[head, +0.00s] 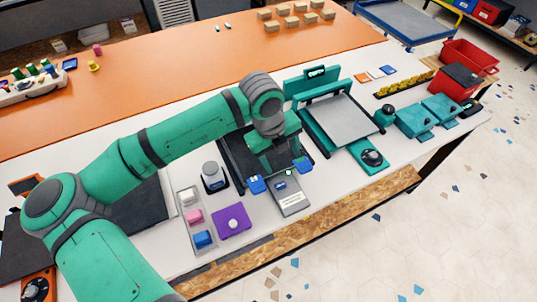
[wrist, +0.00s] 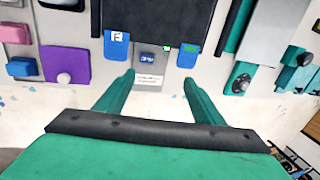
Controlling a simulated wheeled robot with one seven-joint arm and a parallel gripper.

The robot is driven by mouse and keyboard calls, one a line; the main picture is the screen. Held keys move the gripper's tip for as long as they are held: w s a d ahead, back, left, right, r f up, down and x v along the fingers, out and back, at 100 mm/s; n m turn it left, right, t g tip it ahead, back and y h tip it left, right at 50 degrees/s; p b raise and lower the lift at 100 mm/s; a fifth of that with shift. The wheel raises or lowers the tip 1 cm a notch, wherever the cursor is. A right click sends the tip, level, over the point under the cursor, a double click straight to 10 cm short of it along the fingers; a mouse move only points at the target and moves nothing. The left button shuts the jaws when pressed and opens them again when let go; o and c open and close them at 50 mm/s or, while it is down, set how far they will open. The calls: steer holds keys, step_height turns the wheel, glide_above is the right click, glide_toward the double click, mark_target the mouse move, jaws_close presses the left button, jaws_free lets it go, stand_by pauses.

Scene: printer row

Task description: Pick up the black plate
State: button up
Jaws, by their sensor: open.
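The black plate (head: 239,158) lies flat on the white bench near the middle of the head view, partly hidden by my arm and gripper. In the wrist view the black plate (wrist: 160,16) fills the top middle, with a blue tab (wrist: 117,42) at its front left corner and another blue tab (wrist: 187,55) at its front right. My gripper (head: 279,160) is over the plate's area in the head view. In the wrist view my gripper (wrist: 158,78) shows its two green fingers apart with nothing between them. The fingertips appear below the plate's front edge in that picture.
A grey panel with a small display (head: 289,199) sits in front of the plate. A purple pad (head: 231,222) and a tray of coloured blocks (head: 183,243) lie to the left. A teal printer with a grey plate (head: 340,117) stands to the right.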

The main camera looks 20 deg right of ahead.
mark_target(258, 186)
steer(key=w+a+y, duration=0.1)
steer(key=a+y, duration=0.2)
steer(key=a, duration=0.4)
step_height(258, 186, down, 11)
steer(key=shift+r, duration=0.15)
jaws_close()
steer(key=shift+r, duration=0.1)
